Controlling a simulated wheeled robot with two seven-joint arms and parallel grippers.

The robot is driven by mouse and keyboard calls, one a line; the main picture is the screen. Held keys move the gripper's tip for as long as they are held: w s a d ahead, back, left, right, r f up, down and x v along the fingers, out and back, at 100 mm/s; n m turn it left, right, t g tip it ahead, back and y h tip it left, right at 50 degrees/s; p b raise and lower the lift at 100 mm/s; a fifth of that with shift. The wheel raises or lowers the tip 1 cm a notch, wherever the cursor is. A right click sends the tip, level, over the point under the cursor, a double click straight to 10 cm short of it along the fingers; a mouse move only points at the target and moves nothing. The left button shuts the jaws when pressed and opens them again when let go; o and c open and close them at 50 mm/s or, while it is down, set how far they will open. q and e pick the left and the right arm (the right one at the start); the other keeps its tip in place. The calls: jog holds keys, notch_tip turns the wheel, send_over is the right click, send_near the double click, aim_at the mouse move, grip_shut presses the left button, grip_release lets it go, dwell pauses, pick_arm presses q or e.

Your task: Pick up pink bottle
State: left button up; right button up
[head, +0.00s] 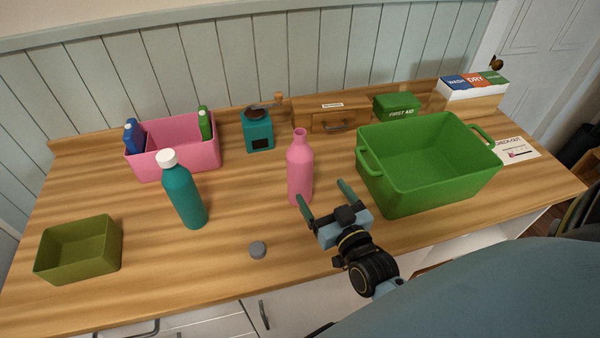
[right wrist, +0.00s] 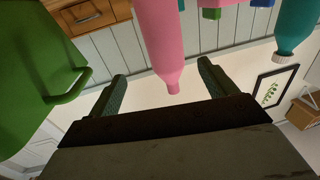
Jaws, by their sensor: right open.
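The pink bottle (head: 299,172) stands upright and without a cap near the middle of the wooden counter in the head view. My right gripper (head: 325,195) is open, with its two green fingers pointing at the bottle's lower part from the front right. In the right wrist view, the pink bottle (right wrist: 162,45) shows upside down, ahead of and between the open fingers (right wrist: 160,82). Nothing is held between the fingers. I cannot tell whether the left finger touches the bottle. My left gripper is not in view.
A green bin (head: 400,190) stands close right of the gripper. A pink bin (head: 178,160), teal grinder (head: 257,133) and wooden drawer box (head: 318,116) stand behind.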

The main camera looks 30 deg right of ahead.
aim_at(309, 172)
jog(key=w, duration=0.7)
jog(key=shift+w+d, duration=0.25)
jog(key=shift+d, duration=0.15)
jog(key=w+p, duration=0.1)
jog(key=w, duration=0.4)
jog(key=shift+w+r, duration=0.1)
jog(key=shift+w, duration=0.05)
jog(key=shift+a, duration=0.1)
jog(key=shift+c, duration=0.3)
